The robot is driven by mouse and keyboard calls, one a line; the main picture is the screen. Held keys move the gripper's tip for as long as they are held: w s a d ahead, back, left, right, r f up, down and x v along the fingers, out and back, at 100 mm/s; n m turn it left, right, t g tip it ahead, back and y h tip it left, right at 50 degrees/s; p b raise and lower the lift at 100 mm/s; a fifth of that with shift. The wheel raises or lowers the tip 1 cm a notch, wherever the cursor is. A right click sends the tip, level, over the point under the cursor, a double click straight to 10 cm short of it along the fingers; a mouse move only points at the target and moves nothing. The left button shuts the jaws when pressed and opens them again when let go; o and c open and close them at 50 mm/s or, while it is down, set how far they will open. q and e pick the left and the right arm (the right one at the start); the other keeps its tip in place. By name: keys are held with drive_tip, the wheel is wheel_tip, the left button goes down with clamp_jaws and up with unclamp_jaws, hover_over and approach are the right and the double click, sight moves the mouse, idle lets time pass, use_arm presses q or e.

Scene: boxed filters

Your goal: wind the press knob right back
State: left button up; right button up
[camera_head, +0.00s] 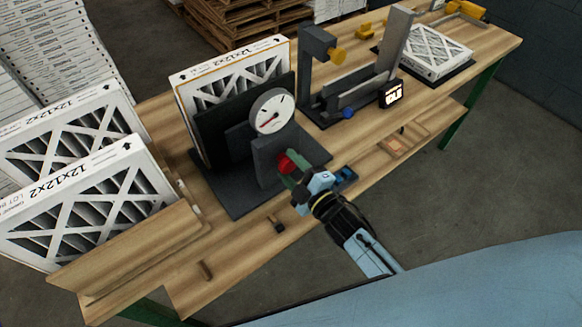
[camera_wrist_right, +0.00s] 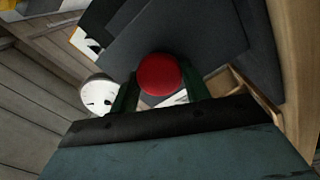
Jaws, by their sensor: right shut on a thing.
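The red press knob (camera_head: 284,164) sticks out of the dark press (camera_head: 268,160) below its round dial gauge (camera_head: 272,111). The dial has a white face with a red needle. My right gripper (camera_head: 290,166) is at the knob with its fingers on either side of it, shut on it. In the right wrist view the red knob (camera_wrist_right: 159,74) sits between the two green fingertips (camera_wrist_right: 158,88). A boxed filter (camera_head: 240,75) marked 12x12x2 stands upright in the press behind a dark plate (camera_head: 218,135). My left gripper is not in view.
Two boxed filters (camera_head: 90,200) stand in a wooden rack at the left. A second dark fixture (camera_head: 345,80) with a lit display (camera_head: 392,94) stands to the right. Another filter (camera_head: 436,50) lies flat at the far right. A small wooden tray (camera_head: 396,145) is near the front edge.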

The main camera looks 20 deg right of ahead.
drive_tip(key=n+b, duration=0.1)
drive_tip(key=n, duration=0.4)
drive_tip(key=shift+f, duration=0.1)
drive_tip(key=shift+n, duration=0.3)
idle(0.4)
drive_tip(key=o, duration=1)
drive_tip(key=b+v, duration=0.2)
drive_tip(key=v, duration=1.1)
drive_tip(key=shift+s, duration=0.2)
